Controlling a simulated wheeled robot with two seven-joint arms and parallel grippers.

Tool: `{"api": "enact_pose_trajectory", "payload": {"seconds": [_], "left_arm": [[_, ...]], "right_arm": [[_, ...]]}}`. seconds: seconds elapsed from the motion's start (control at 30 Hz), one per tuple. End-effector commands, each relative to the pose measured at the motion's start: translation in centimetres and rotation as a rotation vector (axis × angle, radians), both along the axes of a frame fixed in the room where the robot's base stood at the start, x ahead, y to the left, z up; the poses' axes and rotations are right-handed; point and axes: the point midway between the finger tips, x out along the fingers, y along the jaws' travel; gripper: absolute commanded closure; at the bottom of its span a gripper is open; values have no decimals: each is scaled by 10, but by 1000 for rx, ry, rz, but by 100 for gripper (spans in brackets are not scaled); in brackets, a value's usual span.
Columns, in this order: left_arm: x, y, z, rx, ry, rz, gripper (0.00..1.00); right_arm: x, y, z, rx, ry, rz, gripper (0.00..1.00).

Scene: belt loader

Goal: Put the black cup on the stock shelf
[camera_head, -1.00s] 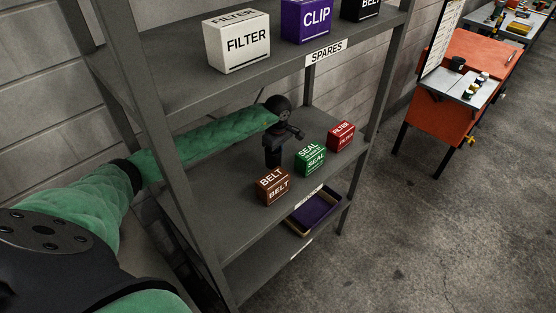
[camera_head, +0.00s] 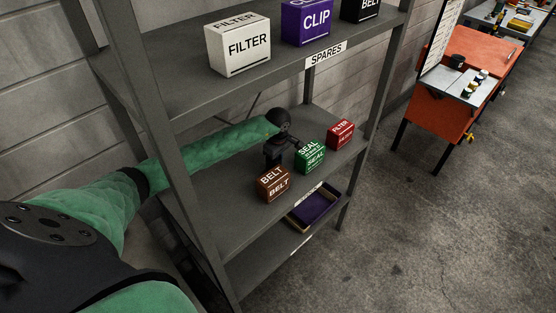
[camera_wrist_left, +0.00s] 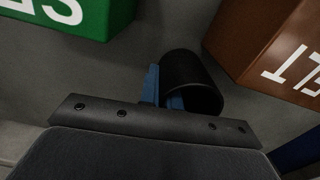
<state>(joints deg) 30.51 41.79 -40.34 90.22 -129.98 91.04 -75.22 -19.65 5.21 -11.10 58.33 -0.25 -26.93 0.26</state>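The black cup (camera_wrist_left: 190,82) shows in the left wrist view, its mouth towards the camera. One blue finger of my left gripper (camera_wrist_left: 163,92) is outside its left side and another shows inside its mouth, so the gripper appears shut on the cup wall. In the head view my left gripper (camera_head: 275,155) is over the middle shelf board (camera_head: 225,217), behind the brown BELT box (camera_head: 271,184) and beside the green SEAL box (camera_head: 310,156). The cup is hard to tell from the dark gripper there, and contact with the board is unclear. My right gripper is out of view.
A red FILTER box (camera_head: 341,133) stands at the right on the same board. Above is the SPARES board (camera_head: 190,95) with several boxes. A purple tray (camera_head: 314,208) lies below. An orange bench (camera_head: 490,52) is at the right.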

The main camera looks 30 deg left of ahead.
Motion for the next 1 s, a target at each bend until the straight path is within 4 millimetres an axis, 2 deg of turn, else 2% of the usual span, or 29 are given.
{"api": "enact_pose_trajectory", "payload": {"seconds": [0.1, 0.23, 0.73, 0.87, 0.93, 1.0], "left_arm": [[0, 0, -1, 0, -1, 0, 100], [0, 0, -1, 0, 0, 0, 74], [0, 0, 3, -1, 0, 0, 73], [1, 0, 8, 0, -3, -1, 73], [1, 0, 12, -1, -3, -2, 73], [1, 0, 18, 1, -1, -1, 73]], "right_arm": [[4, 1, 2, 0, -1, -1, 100], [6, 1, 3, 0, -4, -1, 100], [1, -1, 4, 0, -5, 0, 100], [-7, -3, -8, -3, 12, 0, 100], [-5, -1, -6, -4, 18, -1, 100], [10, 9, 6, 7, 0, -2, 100]]}}
